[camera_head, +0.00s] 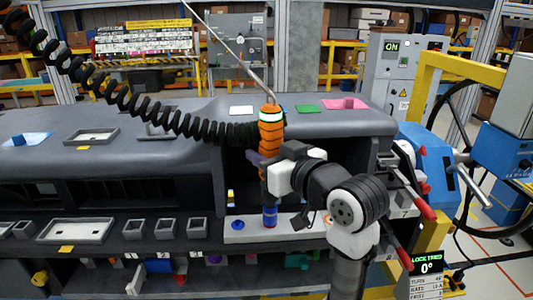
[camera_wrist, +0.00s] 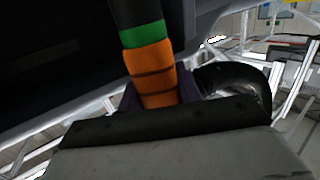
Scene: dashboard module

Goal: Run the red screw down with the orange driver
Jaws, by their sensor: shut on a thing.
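The orange driver (camera_head: 271,135) hangs upright on the coiled black cable, with a green and white band near its top. My gripper (camera_head: 263,168) is shut on its body from the right. The wrist view shows the orange grip with its green band (camera_wrist: 155,75) between dark purple fingers (camera_wrist: 187,88). The driver's blue lower end (camera_head: 270,215) stands at the pale plate (camera_head: 252,236) on the dashboard's front ledge. The red screw cannot be made out for certain; a red speck shows under the blue end. Whether the tip touches it is unclear.
A blue cap (camera_head: 238,225) sits on the plate's left part. Several grey trays (camera_head: 75,230) line the ledge to the left. Red-handled levers (camera_head: 424,208) and a yellow post (camera_head: 430,90) stand at the right. A display (camera_head: 427,268) reads 0°.

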